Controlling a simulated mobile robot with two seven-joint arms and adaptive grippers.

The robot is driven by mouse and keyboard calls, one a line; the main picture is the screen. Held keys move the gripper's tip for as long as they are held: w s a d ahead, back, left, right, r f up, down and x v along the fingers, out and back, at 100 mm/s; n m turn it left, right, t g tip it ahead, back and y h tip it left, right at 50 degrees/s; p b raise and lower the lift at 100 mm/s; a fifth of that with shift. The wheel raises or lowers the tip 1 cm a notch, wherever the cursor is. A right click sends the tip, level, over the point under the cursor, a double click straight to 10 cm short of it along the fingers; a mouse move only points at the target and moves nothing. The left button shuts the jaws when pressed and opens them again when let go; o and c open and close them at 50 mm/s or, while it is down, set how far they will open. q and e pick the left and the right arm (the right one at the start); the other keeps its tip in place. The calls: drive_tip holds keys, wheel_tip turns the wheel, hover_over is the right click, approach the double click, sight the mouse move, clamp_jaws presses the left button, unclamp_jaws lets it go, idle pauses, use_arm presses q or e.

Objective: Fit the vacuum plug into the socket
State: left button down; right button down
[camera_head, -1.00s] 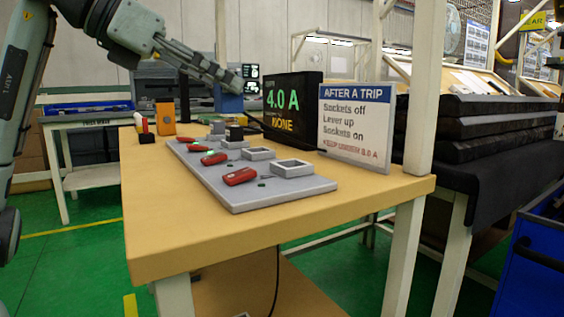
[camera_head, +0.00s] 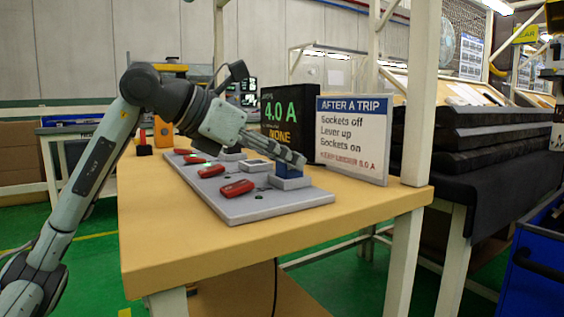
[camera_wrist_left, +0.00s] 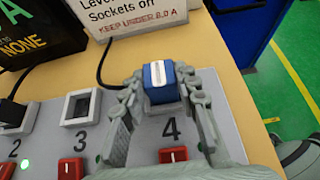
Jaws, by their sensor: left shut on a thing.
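My left gripper (camera_head: 296,158) is shut on the blue plug (camera_head: 287,167), at the near end of the grey socket board (camera_head: 262,204). In the left wrist view the blue plug (camera_wrist_left: 158,84) has a pale stripe on top and sits between the fingers (camera_wrist_left: 160,92). It is over socket 4, whose grey frame (camera_head: 290,183) shows just below it in the head view. The plug's lower end is hidden, so I cannot tell how deep it sits. Socket 3 (camera_wrist_left: 81,107) is empty. A black plug (camera_wrist_left: 11,113) is at socket 2. My right gripper is not in view.
Red levers (camera_head: 237,188) line the board's front, with a lit green lamp (camera_wrist_left: 24,163) by number 2. A display (camera_head: 284,118) reads 4.0 A and NONE. A sign (camera_head: 352,135) stands behind the board. An orange block (camera_head: 163,132) is at the far left.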

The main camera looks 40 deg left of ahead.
use_arm(q)
drive_tip(key=c, duration=1.1)
unclamp_jaws()
drive_tip(key=shift+c, duration=0.2)
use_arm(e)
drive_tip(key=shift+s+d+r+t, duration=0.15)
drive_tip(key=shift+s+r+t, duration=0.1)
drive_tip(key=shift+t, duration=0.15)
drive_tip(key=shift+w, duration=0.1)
use_arm(q)
drive_tip(key=b+v, duration=0.1)
drive_tip(key=v, duration=1.1)
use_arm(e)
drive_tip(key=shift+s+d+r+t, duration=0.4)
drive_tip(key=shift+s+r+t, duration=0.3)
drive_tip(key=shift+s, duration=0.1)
